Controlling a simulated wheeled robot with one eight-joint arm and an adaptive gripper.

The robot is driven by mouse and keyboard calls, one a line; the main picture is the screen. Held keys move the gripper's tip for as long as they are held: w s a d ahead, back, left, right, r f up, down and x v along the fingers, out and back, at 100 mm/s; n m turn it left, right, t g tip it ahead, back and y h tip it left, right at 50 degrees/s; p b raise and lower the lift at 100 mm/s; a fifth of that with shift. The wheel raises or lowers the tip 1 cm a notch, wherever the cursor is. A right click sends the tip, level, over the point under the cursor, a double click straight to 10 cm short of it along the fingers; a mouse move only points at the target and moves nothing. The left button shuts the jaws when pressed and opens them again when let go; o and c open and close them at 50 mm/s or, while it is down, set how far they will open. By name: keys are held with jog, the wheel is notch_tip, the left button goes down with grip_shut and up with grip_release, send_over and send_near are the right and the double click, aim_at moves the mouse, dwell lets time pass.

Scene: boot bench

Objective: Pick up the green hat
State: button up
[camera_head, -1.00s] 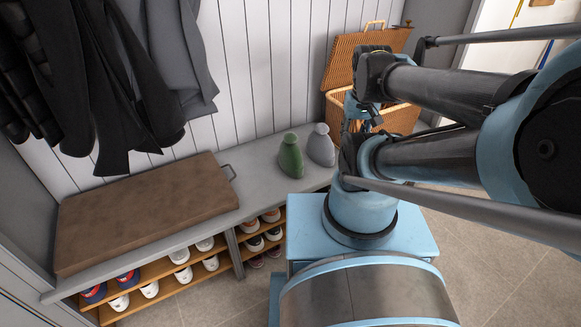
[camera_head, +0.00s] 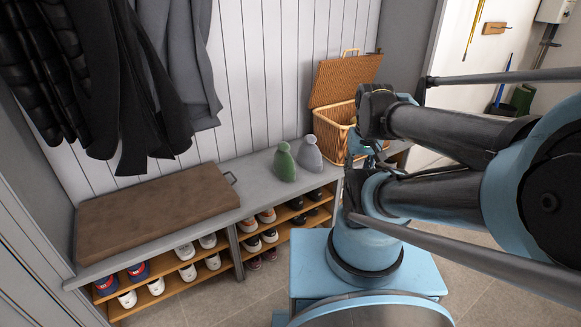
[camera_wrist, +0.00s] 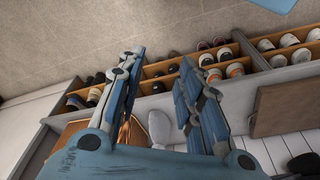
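The green hat (camera_head: 284,162) stands upright on the grey bench top (camera_head: 262,188), with a grey hat (camera_head: 309,154) close on its right. My gripper is mostly hidden behind my arm links in the head view, to the right of both hats. In the wrist view my gripper (camera_wrist: 158,72) has its two fingers spread wide apart with nothing between the tips. A grey hat-like shape (camera_wrist: 159,127) shows beyond the gap between the fingers. I cannot make out the green hat in the wrist view; the right finger may cover it.
A brown cushion (camera_head: 155,213) covers the bench's left part. Shelves below hold several shoes (camera_head: 187,262). Dark coats (camera_head: 140,90) hang above the cushion. An open wicker basket (camera_head: 337,122) stands behind my arm at the bench's right end. Floor (camera_head: 225,300) in front is clear.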

jog(key=shift+o, duration=0.3)
jog(key=shift+d, duration=0.15)
jog(key=o, duration=0.8)
jog(key=shift+s+r, duration=0.3)
jog(key=shift+r, duration=0.15)
jog(key=w+a+r+n+y, duration=0.1)
jog(key=w+a+r+n, duration=0.3)
jog(key=w, duration=0.6)
jog(key=n+y, duration=0.3)
jog(key=n, duration=0.3)
send_over(285, 143)
jog(key=s+d, duration=0.3)
jog(key=d, duration=0.1)
notch_tip(285, 143, down, 4)
jog(key=shift+t+h, duration=0.3)
jog(key=x, duration=1)
jog(key=shift+w+a+r, duration=0.15)
jog(key=shift+w+a, duration=0.05)
jog(key=shift+a, duration=0.1)
jog(key=shift+s+d+x, duration=0.1)
jog(key=shift+d+x, duration=0.1)
jog(key=shift+x, duration=1.05)
jog(key=shift+s+d+x, duration=0.15)
jog(key=shift+d+x, duration=0.05)
jog(key=shift+x, duration=2.05)
